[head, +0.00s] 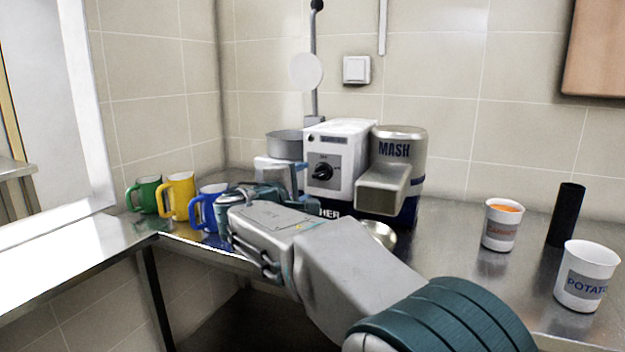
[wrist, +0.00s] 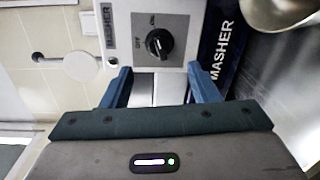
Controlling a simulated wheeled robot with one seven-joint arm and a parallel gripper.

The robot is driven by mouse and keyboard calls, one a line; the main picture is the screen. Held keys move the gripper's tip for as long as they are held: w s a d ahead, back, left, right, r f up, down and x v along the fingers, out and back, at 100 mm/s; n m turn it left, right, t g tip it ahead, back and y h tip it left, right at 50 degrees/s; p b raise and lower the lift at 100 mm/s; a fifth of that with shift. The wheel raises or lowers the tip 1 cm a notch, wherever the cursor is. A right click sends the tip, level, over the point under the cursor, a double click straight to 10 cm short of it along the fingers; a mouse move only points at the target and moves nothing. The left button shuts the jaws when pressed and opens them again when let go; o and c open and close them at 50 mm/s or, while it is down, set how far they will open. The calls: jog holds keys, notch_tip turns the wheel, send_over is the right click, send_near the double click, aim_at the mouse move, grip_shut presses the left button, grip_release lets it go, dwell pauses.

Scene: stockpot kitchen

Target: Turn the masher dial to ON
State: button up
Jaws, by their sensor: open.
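The masher (head: 340,135) is a white box with a silver MASH spout part on a dark blue base. Its black dial (head: 322,172) sits on a grey plate on the front face. In the wrist view the dial (wrist: 159,43) has the labels OFF and ON beside it; I cannot tell for sure which one its pointer faces. My gripper (wrist: 159,70) is open and empty. Its two blue fingers point at the masher's front, one on each side of the dial's line, with the dial beyond the tips and apart from them. In the head view my gripper (head: 297,182) is just left of the dial.
Green (head: 146,194), yellow (head: 179,196) and blue (head: 208,207) mugs stand at left, the blue one close to my gripper. A metal bowl (head: 382,234) is below the spout. A carrot cup (head: 502,225), black cylinder (head: 566,214) and potato cup (head: 586,276) stand at right.

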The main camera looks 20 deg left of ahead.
jog(key=s, duration=0.5)
jog(key=shift+s+a+r, duration=0.15)
jog(key=shift+s+a, duration=0.1)
jog(key=shift+s, duration=0.05)
jog(key=shift+d, duration=0.1)
